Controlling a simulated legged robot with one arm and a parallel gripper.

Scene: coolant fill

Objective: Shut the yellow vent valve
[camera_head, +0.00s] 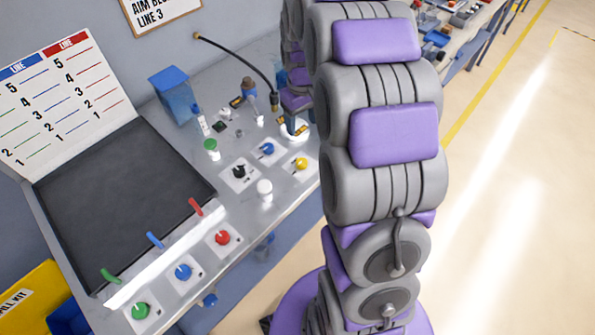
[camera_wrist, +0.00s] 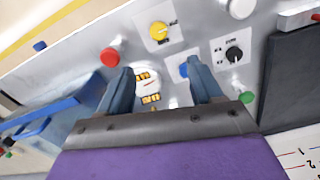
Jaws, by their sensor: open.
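The yellow vent valve (camera_head: 302,163) is a round yellow knob on a pale plate, on the grey bench top near its front edge. In the wrist view the yellow valve (camera_wrist: 159,31) sits beyond my fingertips, roughly centred between them and apart from them. My gripper (camera_wrist: 160,67) is open with nothing held. Its two blue-grey fingers point toward the panel, over a round white fitting with yellow labels (camera_wrist: 147,84). In the head view my gripper (camera_head: 297,121) is partly hidden by my arm, behind the yellow valve.
A blue knob (camera_head: 267,149) is beside the yellow valve; my right finger partly covers it in the wrist view. A black knob (camera_wrist: 234,53), a green cap (camera_wrist: 247,97) and a red cap (camera_wrist: 110,57) stand nearby. A dark hose (camera_head: 245,57) arches over the bench.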

